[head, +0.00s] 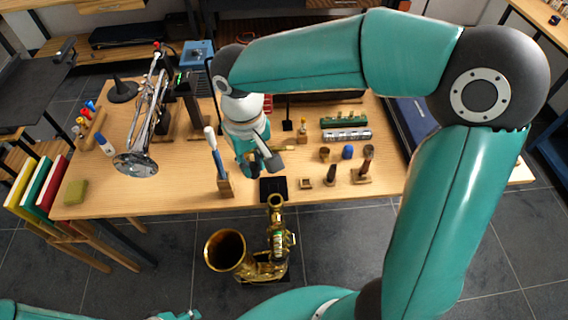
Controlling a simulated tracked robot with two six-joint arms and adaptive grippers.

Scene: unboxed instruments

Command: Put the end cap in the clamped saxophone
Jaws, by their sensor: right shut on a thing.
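The clamped saxophone (279,240) is brass and stands in front of the table, its bell (226,250) opening to the left and its open neck end (275,201) pointing up near the table edge. My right gripper (266,163) is over the front of the table, behind and above that open end and apart from it. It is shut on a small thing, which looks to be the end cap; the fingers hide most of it. A teal part of my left gripper (180,315) shows at the bottom edge; its fingers cannot be made out.
A black pad (273,190) lies at the table's front edge. A wooden holder with a blue-handled tool (215,155) stands left of my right gripper. A trumpet (143,150) stands further left. A small wooden block (333,183), a blue cup (347,152) and a brown peg (367,160) are to the right.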

